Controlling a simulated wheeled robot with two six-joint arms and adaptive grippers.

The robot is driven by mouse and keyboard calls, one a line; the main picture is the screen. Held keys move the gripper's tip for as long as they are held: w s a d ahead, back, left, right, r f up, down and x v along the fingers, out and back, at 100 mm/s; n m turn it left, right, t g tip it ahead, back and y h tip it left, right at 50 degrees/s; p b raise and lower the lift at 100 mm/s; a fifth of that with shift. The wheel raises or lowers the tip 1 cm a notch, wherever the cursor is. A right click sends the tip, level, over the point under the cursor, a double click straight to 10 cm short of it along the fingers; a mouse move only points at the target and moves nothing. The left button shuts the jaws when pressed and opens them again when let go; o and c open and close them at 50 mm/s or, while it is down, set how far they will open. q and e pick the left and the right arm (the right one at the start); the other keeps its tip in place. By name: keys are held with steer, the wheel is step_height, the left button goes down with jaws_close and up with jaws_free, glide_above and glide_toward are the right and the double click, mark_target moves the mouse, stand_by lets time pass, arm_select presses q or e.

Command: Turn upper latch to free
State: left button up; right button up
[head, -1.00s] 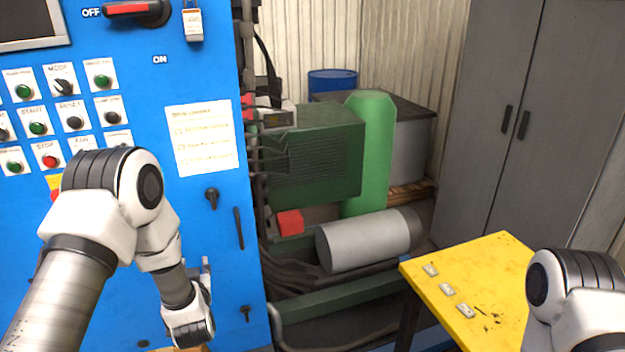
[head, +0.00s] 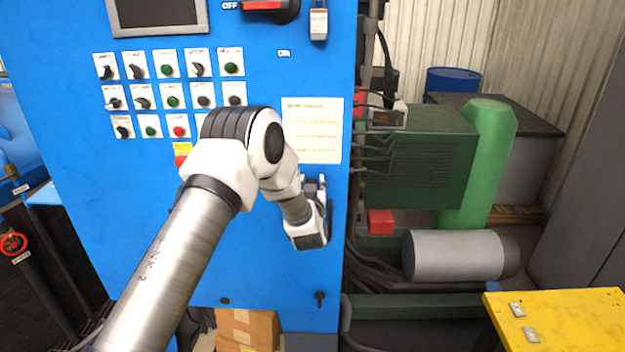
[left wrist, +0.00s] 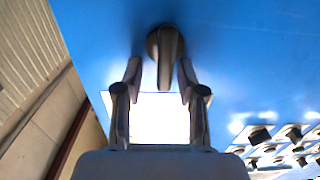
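My left gripper (head: 314,186) is raised in front of the blue cabinet door (head: 270,215), below the paper notice. The upper latch is hidden behind the gripper in the head view. In the left wrist view a dark latch knob (left wrist: 168,58) stands out from the blue panel, its lever pointing toward the camera side. The left gripper's fingers (left wrist: 160,78) are open, one on each side of the lever's end, with gaps showing. The lower latch (head: 320,298) is near the door's bottom right corner. My right gripper is not in view.
The notice (head: 312,130) and rows of buttons (head: 170,95) are above and left of the gripper. Pipes and cables run along the cabinet's right edge, with a green machine (head: 420,160) beyond. A yellow table (head: 570,320) is at the lower right. A cardboard box (head: 247,330) is below.

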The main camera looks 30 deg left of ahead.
arm_select(q)
steer(key=shift+s+a, duration=0.25)
steer(key=c, duration=0.6)
steer(key=shift+d, duration=0.1)
jaws_close()
steer(key=shift+w, duration=0.1)
